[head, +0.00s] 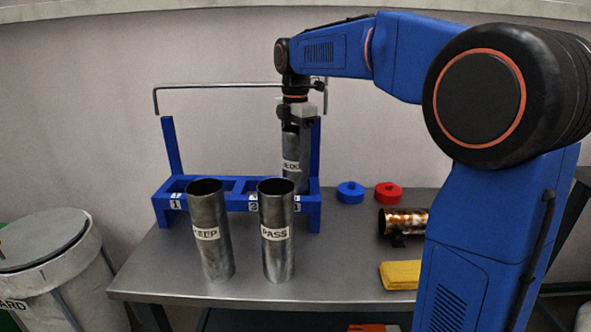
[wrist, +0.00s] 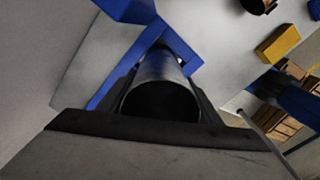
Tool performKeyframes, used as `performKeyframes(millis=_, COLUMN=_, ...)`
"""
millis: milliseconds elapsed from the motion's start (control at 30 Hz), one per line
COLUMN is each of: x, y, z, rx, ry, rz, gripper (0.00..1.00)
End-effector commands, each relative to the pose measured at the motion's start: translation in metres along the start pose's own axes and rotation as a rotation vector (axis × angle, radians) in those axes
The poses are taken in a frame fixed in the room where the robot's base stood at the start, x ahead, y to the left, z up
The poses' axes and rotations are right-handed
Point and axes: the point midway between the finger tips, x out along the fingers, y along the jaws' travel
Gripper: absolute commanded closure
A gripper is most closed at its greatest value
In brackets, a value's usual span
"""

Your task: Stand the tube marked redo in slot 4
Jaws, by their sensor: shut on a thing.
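The redo tube (head: 293,150), a grey metal cylinder with a white label, is upright at the right end of the blue rack (head: 227,203). My gripper (head: 291,122) is above it, shut on its upper end. The wrist view shows the tube's dark open mouth (wrist: 160,101) between the fingers. The tube's lower part passes behind the rack's front rail near the slot 4 mark, so its bottom end is hidden. I cannot tell whether it rests on the slot's floor. Slot mark 1 shows at the left end; the PASS tube partly covers the middle marks.
A tube with a partly readable label (head: 209,240) and the PASS tube (head: 277,240) stand before the rack. Blue (head: 350,193) and red (head: 388,193) caps, a rusty tube (head: 402,221) and a yellow block (head: 400,275) lie right. A grey bin (head: 55,270) is left.

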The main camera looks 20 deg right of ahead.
Motion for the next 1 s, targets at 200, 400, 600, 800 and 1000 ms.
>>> performKeyframes(millis=200, x=0.011, y=0.000, z=0.000, rx=0.000, ry=0.000, rz=0.001, gripper=1.00)
performKeyframes(millis=400, x=0.036, y=0.000, z=0.000, rx=0.000, ry=0.000, rz=-0.001, gripper=1.00)
performKeyframes(millis=600, x=0.047, y=0.000, z=0.000, rx=0.000, ry=0.000, rz=0.002, gripper=1.00)
performKeyframes(millis=800, x=0.047, y=0.000, z=0.000, rx=0.000, ry=0.000, rz=0.001, gripper=1.00)
performKeyframes(millis=1000, x=0.049, y=0.000, z=0.000, rx=0.000, ry=0.000, rz=0.001, gripper=0.23)
